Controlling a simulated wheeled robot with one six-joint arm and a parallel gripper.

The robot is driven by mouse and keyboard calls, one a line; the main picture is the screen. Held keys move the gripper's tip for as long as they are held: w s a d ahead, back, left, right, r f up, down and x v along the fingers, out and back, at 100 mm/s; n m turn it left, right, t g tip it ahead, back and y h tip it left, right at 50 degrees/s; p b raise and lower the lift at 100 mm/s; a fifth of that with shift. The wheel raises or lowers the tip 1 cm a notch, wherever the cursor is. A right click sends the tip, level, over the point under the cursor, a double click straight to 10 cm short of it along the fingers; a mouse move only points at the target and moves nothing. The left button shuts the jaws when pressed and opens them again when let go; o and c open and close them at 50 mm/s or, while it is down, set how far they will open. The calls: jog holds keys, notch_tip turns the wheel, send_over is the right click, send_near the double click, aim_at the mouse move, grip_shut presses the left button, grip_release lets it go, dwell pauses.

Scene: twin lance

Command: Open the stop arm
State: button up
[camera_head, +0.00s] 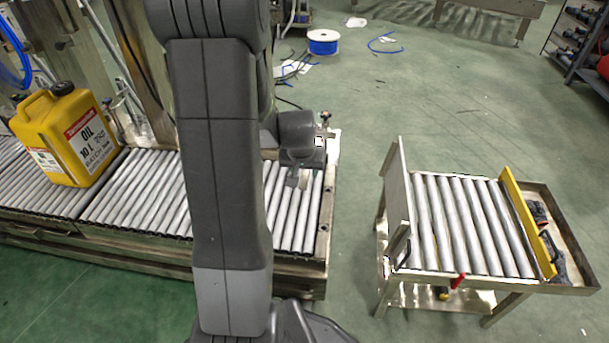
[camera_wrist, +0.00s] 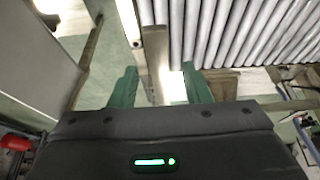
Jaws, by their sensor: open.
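A flat metal bar (camera_wrist: 156,65), which looks like the stop arm, runs beside the end roller in the wrist view. My gripper (camera_wrist: 160,88) is open, with one green finger on each side of the bar's near end. I cannot tell whether either finger touches it. In the head view my gripper (camera_head: 299,178) is over the right end of the roller conveyor (camera_head: 322,225). My arm hides part of the conveyor there, and the bar is hard to make out in that view.
A yellow oil can (camera_head: 68,135) stands on the conveyor's left part. A roller cart (camera_head: 465,225) with an upright plate (camera_head: 397,205) and a yellow rail (camera_head: 528,222) stands to the right, across a gap of green floor. A blue cable spool (camera_head: 323,42) lies behind.

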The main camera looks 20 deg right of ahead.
jog(key=shift+w+d+f, duration=0.15)
jog(key=shift+d+f, duration=0.05)
jog(key=shift+f, duration=0.3)
grip_shut()
jog(key=shift+r, duration=0.1)
notch_tip(320, 180, up, 2)
jog(key=p, duration=0.3)
jog(key=shift+w+r+g+p, duration=0.1)
jog(key=shift+g+p, duration=0.2)
jog(key=w+d+r+g+y+p, duration=0.1)
jog(key=w+r+g+y+p, duration=0.1)
jog(key=r+p, duration=0.4)
jog(key=w+d+r+g+y+p, duration=0.2)
jog(key=r+p, duration=0.4)
jog(key=p, duration=0.7)
jog(key=shift+w+d+g+p, duration=0.3)
jog(key=shift+w+g+p, duration=0.1)
jog(key=shift+w+g, duration=0.5)
jog(key=shift+r, duration=0.1)
